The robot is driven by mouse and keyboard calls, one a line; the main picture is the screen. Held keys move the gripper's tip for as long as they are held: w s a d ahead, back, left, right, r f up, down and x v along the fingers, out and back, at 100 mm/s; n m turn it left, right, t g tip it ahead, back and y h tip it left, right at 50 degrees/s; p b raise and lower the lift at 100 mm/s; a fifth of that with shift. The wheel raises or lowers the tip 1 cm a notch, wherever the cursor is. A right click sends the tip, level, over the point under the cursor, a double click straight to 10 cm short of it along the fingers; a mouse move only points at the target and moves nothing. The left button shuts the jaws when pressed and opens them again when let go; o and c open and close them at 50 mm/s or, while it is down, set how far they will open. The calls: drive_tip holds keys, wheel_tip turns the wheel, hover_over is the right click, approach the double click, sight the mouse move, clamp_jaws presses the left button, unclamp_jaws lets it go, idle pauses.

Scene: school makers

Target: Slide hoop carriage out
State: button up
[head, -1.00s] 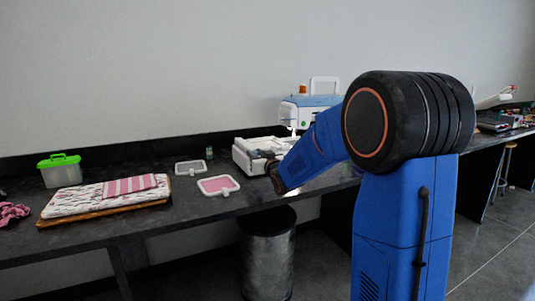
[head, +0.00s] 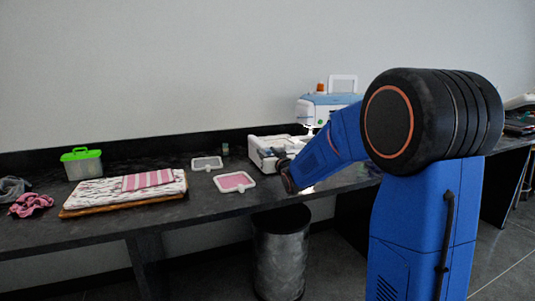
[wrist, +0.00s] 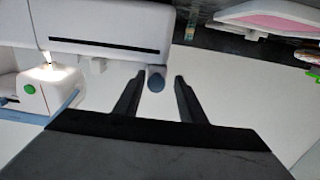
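The white and blue embroidery machine (head: 312,104) stands on the dark counter, partly hidden by my arm. Its low white bed, with the hoop carriage (head: 262,143), extends to the left. In the wrist view the white carriage housing (wrist: 110,33) has a long dark slot. A rounded grey-blue knob (wrist: 155,82) sticks out below it. My gripper (wrist: 160,77) is open, with one finger on each side of the knob and visible gaps between. In the head view my wrist is beside the bed; the fingers are hard to make out.
A pink-filled hoop (head: 234,182) and a grey-filled hoop (head: 206,163) lie left of the machine. Further left are folded fabric on a board (head: 110,205), a green-lidded box (head: 84,164) and loose cloths (head: 31,204). A metal bin (head: 279,255) stands below the counter.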

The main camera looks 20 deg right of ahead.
drive_tip(key=s, duration=1.7)
drive_tip(key=shift+s+d, duration=0.2)
drive_tip(key=shift+d, duration=0.1)
drive_tip(key=s+a+f+g, duration=0.2)
drive_tip(key=s+f+g, duration=0.2)
drive_tip(key=s, duration=0.8)
drive_tip(key=s+a+f+g, duration=0.1)
drive_tip(key=s+f+g, duration=0.3)
drive_tip(key=s, duration=0.8)
drive_tip(key=s+a+f+g, duration=0.2)
drive_tip(key=s+f+g, duration=0.3)
drive_tip(key=s, duration=0.7)
drive_tip(key=shift+a+f+h, duration=0.3)
drive_tip(key=shift+a+f, duration=0.05)
drive_tip(key=shift+f, duration=0.15)
